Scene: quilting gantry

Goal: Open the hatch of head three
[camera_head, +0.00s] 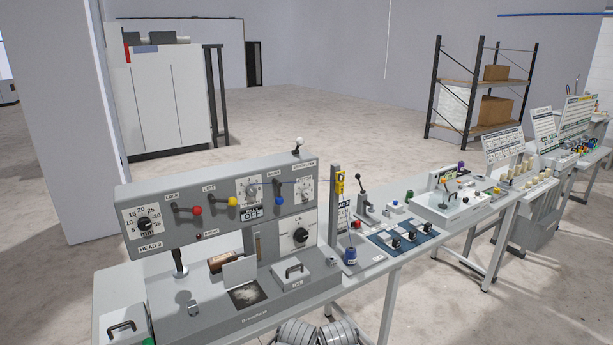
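The head three unit (220,215) is a grey console marked "HEAD 3" at the left end of the bench. Its panel carries a black dial (145,224), a red-knobbed lever (197,211), a yellow-knobbed lever (232,202) and a blue-knobbed lever (279,200). On its bed, a pale plate (239,271) stands tilted behind a dark square (246,296) with whitish stuff in it; I cannot tell whether this plate is the hatch. Neither of my grippers is in view.
Another handled grey block (122,328) is at the lower left. A yellow pendant (341,183) and blue spool (350,256) stand right of the unit. The bench continues right with more stations. The floor behind is open.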

